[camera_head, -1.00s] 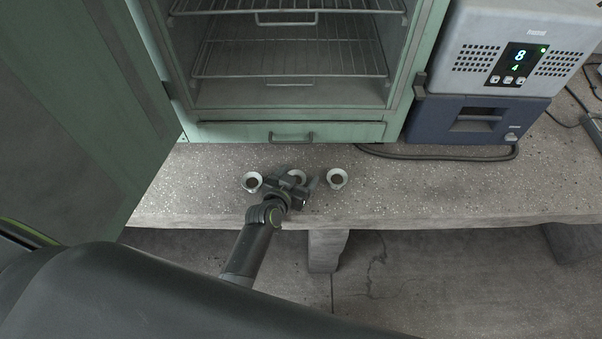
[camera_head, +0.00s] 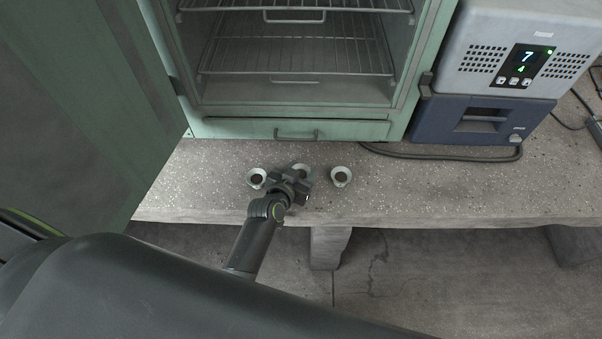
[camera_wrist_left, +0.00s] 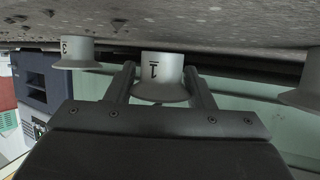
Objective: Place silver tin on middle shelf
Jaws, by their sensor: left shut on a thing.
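Three small grey-silver tins with flared rims and dark tops stand in a row on the bench: left (camera_head: 256,178), middle (camera_head: 302,168) and right (camera_head: 341,176). My left gripper (camera_head: 297,178) is shut on the middle tin, which still appears to stand on the bench and is partly hidden from the head. In the left wrist view, which is upside down, this tin (camera_wrist_left: 160,76) is marked 1 and sits between the fingers. The tin marked 3 (camera_wrist_left: 75,52) is beside it. The wire shelf (camera_head: 295,72) is inside the open green cabinet. My right gripper is not in view.
Another wire shelf (camera_head: 296,9) is higher in the cabinet. The open cabinet door (camera_head: 105,90) stands at the left. A drawer front with a handle (camera_head: 297,135) is below the opening. A blue box (camera_head: 470,120) under a grey device (camera_head: 525,50) stands right; a cable lies before it.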

